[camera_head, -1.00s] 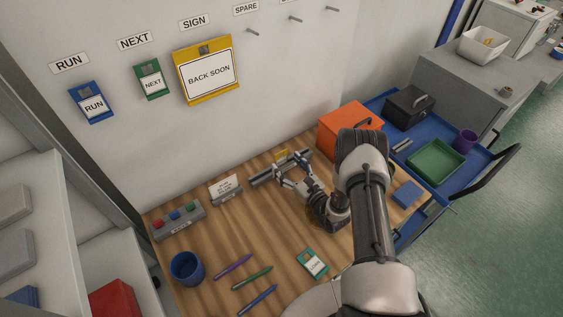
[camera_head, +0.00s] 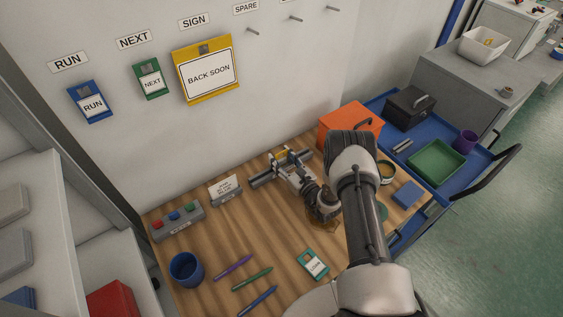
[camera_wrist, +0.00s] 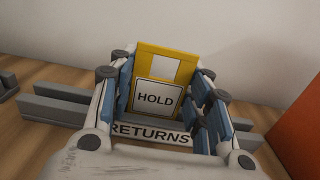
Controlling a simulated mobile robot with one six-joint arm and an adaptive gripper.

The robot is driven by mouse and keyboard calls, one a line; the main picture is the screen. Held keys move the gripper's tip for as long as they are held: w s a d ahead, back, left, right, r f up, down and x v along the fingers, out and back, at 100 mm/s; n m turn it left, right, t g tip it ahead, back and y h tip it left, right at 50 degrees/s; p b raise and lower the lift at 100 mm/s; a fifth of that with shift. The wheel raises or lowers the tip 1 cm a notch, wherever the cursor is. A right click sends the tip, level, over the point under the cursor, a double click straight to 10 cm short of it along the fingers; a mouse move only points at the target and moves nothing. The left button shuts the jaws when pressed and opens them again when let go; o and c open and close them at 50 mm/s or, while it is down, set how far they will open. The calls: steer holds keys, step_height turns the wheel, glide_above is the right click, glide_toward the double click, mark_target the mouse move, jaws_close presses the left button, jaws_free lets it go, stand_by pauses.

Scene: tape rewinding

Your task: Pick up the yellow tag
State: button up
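A yellow tag (camera_wrist: 168,65) with a white label reading HOLD stands upright at the grey returns rack, whose front plate (camera_wrist: 150,132) reads RETURNS. In the head view, only a small yellow bit of the tag (camera_head: 281,154) shows behind my gripper. My gripper (camera_wrist: 167,92) is open, with its blue-padded fingers on the left and right sides of the tag. The pads are very close to its edges; whether they touch is unclear. My gripper (camera_head: 291,161) is low at the rack in the head view and hides part of it.
An orange box (camera_head: 345,122) stands right of the rack. A small label stand (camera_head: 225,190) and a button block (camera_head: 178,220) are left. A blue cup (camera_head: 186,268), several pens and a green tag (camera_head: 313,264) lie nearer on the wooden table. The wall is close behind.

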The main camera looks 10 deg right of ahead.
steer(key=shift+c, duration=1.1)
steer(key=shift+r, duration=0.1)
step_height(320, 180, up, 20)
steer(key=p, duration=0.3)
